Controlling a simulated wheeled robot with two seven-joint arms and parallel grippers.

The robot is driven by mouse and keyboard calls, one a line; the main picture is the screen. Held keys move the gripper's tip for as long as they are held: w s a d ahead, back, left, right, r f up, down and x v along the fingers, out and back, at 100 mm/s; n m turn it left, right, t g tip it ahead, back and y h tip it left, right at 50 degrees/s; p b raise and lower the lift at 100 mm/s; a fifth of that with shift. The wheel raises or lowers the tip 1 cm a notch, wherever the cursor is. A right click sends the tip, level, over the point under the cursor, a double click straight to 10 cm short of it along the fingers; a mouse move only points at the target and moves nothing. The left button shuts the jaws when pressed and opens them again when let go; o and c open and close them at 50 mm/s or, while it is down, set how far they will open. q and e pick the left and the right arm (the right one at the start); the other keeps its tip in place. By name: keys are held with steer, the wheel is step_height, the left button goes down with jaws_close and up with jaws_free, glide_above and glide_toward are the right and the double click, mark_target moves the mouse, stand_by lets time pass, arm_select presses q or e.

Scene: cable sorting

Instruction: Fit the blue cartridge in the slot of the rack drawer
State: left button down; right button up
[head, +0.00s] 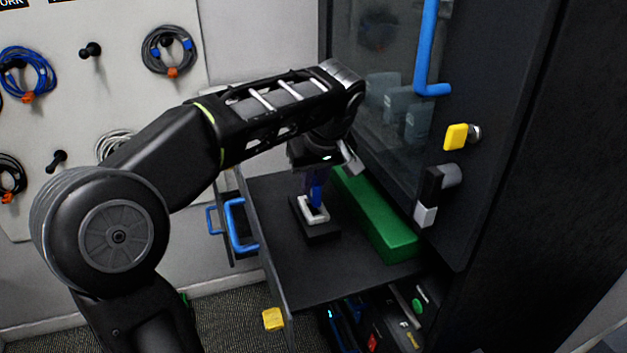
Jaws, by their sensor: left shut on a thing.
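My left gripper (317,172) reaches over the open rack drawer (280,262) from above and is shut on the blue cartridge (316,194). The cartridge is upright, and its upper part is hidden by the gripper. Its lower end is at the white-rimmed slot (315,216) on a black block in the drawer. I cannot tell how deep the cartridge sits in the slot. My right gripper is not in view.
A long green block (375,218) lies in the drawer right of the slot. The dark rack door (380,100) with a blue handle (426,50) stands behind. A pegboard (100,110) with coiled cables is at the left. The drawer's front floor is bare.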

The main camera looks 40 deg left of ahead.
arm_select(q)
steer(key=shift+f+b, duration=1.35)
stand_by(1.3)
stand_by(0.3)
steer(key=c, duration=1.3)
jaws_free()
steer(key=shift+o, duration=0.2)
steer(key=o, duration=0.4)
steer(key=shift+o, duration=0.2)
steer(key=shift+r, duration=0.1)
steer(key=shift+r+p, duration=2.65)
steer(key=shift+r, duration=0.75)
